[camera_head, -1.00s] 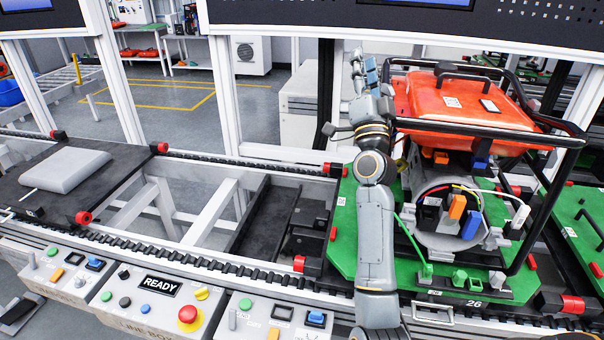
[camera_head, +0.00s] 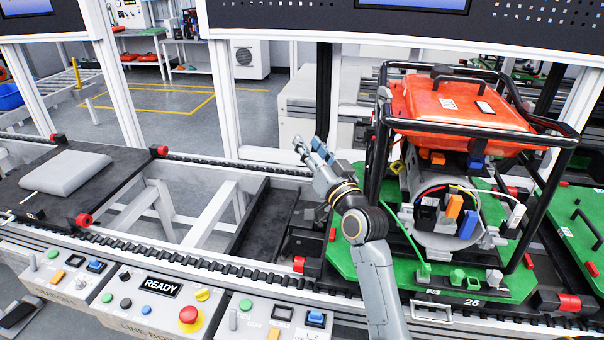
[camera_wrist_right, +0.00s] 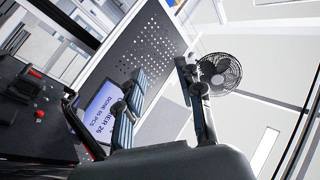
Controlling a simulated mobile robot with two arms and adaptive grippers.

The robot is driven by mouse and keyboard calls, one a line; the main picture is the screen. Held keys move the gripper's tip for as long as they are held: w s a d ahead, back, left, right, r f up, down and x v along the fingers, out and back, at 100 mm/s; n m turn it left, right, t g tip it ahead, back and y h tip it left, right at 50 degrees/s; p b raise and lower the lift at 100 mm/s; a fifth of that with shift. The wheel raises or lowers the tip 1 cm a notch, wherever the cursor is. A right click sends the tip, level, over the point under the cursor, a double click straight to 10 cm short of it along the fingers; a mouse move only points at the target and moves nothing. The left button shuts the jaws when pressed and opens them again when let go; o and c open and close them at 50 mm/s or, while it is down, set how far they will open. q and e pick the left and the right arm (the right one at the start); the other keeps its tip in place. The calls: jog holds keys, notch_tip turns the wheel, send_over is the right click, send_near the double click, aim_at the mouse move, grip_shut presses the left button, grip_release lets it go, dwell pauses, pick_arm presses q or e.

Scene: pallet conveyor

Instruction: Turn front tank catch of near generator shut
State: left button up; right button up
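The near generator stands on a green pallet (camera_head: 345,255). It has an orange tank (camera_head: 415,105) on top inside a black tube frame (camera_head: 552,190). Below the tank's front edge sit a small orange block (camera_head: 438,158) and a blue block (camera_head: 477,161). A small yellow piece (camera_head: 398,166) shows at the tank's lower left. I cannot tell which piece is the front tank catch. My right gripper (camera_head: 312,147) is left of the generator, apart from it. In the wrist view its fingers (camera_wrist_right: 160,80) stand apart with nothing between them. My left gripper is out of view.
Control boxes with buttons and a READY display (camera_head: 160,286) line the front edge. A pallet with a grey pad (camera_head: 65,171) lies at the far left. The conveyor between is open framework. A screen panel (camera_head: 300,18) hangs above.

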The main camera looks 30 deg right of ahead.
notch_tip(320, 180, down, 6)
jog(key=s+a+n+g+y, duration=0.1)
jog(key=a, duration=0.1)
jog(key=shift+a+r+g, duration=0.25)
jog(key=shift+g, duration=0.15)
